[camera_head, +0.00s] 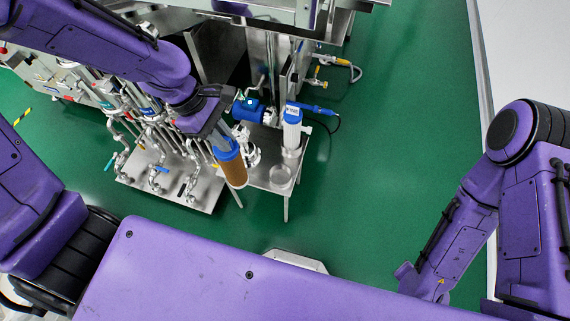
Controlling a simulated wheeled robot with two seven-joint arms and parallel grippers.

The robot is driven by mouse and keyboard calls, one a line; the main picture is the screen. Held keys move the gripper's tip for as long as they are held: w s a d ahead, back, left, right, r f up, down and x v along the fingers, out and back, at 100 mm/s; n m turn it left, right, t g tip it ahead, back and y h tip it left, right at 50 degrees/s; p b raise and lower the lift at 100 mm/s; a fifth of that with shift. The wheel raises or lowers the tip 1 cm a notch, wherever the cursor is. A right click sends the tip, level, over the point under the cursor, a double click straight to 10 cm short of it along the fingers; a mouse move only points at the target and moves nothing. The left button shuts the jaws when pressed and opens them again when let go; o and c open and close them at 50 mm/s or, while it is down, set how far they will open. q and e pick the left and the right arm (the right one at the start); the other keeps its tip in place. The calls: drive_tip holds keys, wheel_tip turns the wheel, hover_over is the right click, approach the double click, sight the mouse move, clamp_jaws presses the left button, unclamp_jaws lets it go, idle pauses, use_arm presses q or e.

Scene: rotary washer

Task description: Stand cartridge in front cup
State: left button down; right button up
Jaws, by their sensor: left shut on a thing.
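My left gripper (219,141) reaches in from the upper left and is shut on a cartridge (234,168) with a brown body and a blue upper end. The cartridge hangs slightly tilted at the left edge of the small steel stand. The front cup (281,177), round and metallic, is on the stand to the right of the held cartridge and apart from it. It looks empty. A white cartridge (292,128) with a blue top stands upright behind the front cup. My right arm is at the right; its gripper does not show.
A blue motor pump (248,110) and steel fittings sit on the stand behind the cartridge. Steel pipes and valves on a plate (170,185) stand to the left. Green floor is open to the right.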

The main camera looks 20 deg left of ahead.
use_arm(q)
drive_tip(key=shift+w+d+f+n, duration=0.1)
drive_tip(key=shift+d+f+n, duration=0.15)
drive_tip(key=shift+f+n, duration=0.05)
drive_tip(key=w+d+f+b, duration=0.3)
drive_tip(key=w+d+f, duration=0.6)
drive_tip(key=f, duration=0.3)
drive_tip(key=shift+w+d+f, duration=0.15)
drive_tip(key=shift+d+f, duration=0.05)
drive_tip(key=shift+f, duration=0.05)
drive_tip(key=c, duration=1.1)
unclamp_jaws()
